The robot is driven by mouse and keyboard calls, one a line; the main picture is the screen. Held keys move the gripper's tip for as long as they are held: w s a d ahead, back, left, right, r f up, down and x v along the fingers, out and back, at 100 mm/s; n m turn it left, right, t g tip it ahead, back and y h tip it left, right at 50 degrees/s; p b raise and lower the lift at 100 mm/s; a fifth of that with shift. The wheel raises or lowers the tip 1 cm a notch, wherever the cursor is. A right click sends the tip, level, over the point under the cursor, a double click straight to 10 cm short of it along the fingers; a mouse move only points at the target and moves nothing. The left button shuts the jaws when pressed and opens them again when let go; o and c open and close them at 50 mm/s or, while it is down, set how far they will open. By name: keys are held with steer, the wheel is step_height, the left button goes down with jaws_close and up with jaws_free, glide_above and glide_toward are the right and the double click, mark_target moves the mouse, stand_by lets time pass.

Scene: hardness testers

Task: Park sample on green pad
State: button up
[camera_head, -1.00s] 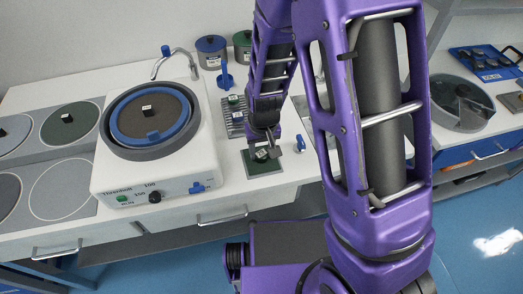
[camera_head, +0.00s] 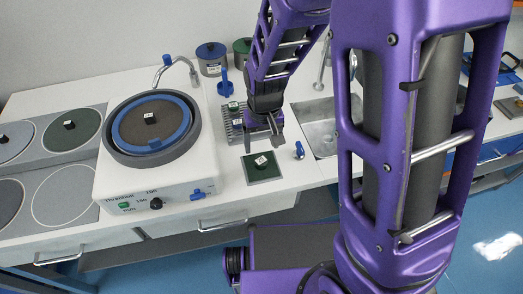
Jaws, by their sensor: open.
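The green pad (camera_head: 264,175) is a dark green square on the white bench, right of the polishing machine. A small dark sample (camera_head: 261,161) with a white label on top rests on the pad, near its upper middle. My gripper (camera_head: 262,142) is open and empty, pointing down above and behind the sample. It looks clear of the sample.
The polishing machine (camera_head: 150,179) with a blue-rimmed bowl stands left of the pad. A grey rack (camera_head: 234,128) with small labelled blocks lies behind. A small blue-topped item (camera_head: 299,150) stands right of the pad, beside a sink (camera_head: 320,133). The bench's front edge is close.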

steer(key=shift+s+r, duration=0.15)
steer(key=shift+r, duration=0.9)
steer(key=shift+s+r, duration=0.1)
steer(key=shift+r, duration=0.95)
